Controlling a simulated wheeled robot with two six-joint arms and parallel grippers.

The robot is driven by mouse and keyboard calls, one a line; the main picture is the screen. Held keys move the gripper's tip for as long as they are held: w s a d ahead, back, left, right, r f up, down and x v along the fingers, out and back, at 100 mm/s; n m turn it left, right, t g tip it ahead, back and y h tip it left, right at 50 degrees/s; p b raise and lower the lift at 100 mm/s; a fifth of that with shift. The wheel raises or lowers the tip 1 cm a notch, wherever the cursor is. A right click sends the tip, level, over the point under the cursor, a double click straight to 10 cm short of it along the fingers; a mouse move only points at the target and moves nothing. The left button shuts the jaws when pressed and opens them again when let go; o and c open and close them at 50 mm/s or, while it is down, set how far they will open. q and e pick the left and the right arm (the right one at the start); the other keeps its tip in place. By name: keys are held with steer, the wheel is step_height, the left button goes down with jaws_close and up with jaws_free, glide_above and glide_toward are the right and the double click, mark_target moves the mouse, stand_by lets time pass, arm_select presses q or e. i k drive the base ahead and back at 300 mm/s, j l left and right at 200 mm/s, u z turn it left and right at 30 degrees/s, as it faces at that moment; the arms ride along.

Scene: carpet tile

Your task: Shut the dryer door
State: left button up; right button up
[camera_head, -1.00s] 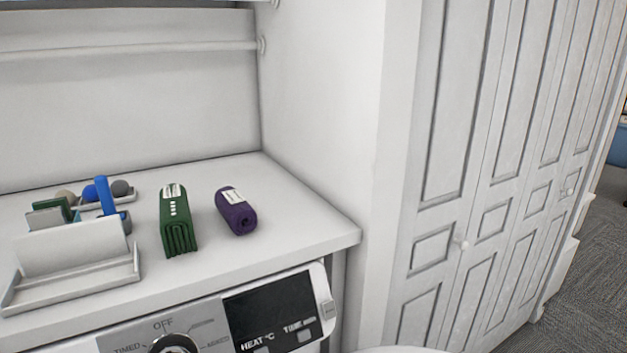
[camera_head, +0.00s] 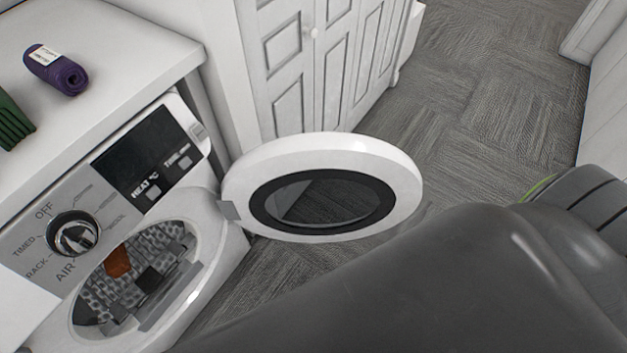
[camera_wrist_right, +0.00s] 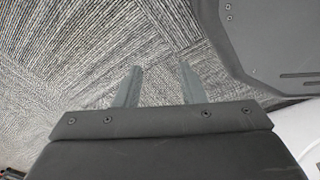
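The dryer (camera_head: 155,206) stands at the left in the head view. Its round white door (camera_head: 388,165) with a dark-ringed window stands wide open, swung out to the right from its hinge. The drum opening (camera_head: 140,275) is uncovered, with an orange item and a dark item inside. My right gripper (camera_wrist_right: 158,85) shows in the right wrist view with its two fingers apart and nothing between them, above grey carpet. My dark arm crosses the lower right of the head view, in front of the floor by the door. My left gripper is not in view.
A purple rolled towel (camera_head: 60,72) and a green folded cloth (camera_head: 12,125) lie on the counter (camera_head: 120,40) above the dryer. White panelled closet doors (camera_head: 335,60) stand behind the dryer door. Carpet floor (camera_head: 480,90) is open at the upper right.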

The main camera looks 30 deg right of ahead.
mark_target(319, 187)
steer(key=l+u, duration=0.35)
steer(key=l, duration=0.25)
steer(key=l+u, duration=0.35)
steer(key=l, duration=0.25)
steer(key=k+l+u, duration=0.1)
steer(key=l+u, duration=0.25)
steer(key=l, duration=0.2)
steer(key=k+l+u, duration=0.15)
steer(key=l+u, duration=0.2)
steer(key=l, duration=0.2)
